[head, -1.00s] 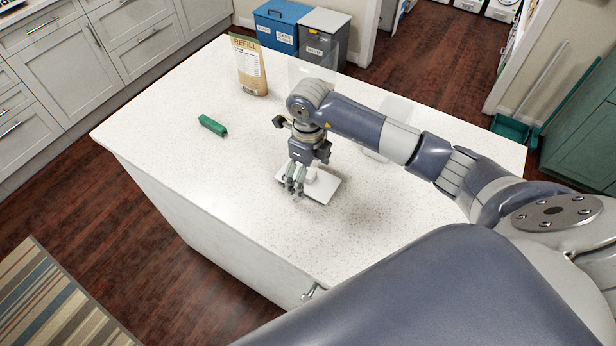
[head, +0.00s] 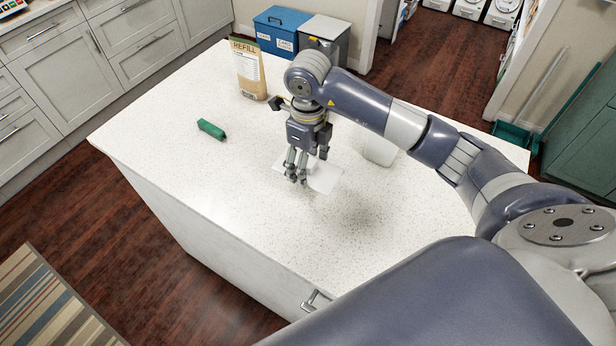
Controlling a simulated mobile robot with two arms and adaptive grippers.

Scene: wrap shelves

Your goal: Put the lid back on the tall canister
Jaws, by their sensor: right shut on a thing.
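The lid (head: 326,178) is a flat, pale, squarish plate under my right gripper. My right gripper (head: 295,177) points down and its fingers are shut on the lid, hiding part of it. I cannot tell for sure how far the lid is above the counter. The tall canister (head: 380,150) looks pale and translucent. My left gripper is out of view.
A brown refill pouch (head: 249,70) stands at the counter's far left edge. A small green object (head: 211,129) lies on the white counter (head: 180,160). The counter's left and front parts are clear. Blue (head: 275,30) and grey bins (head: 325,38) stand beyond it.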

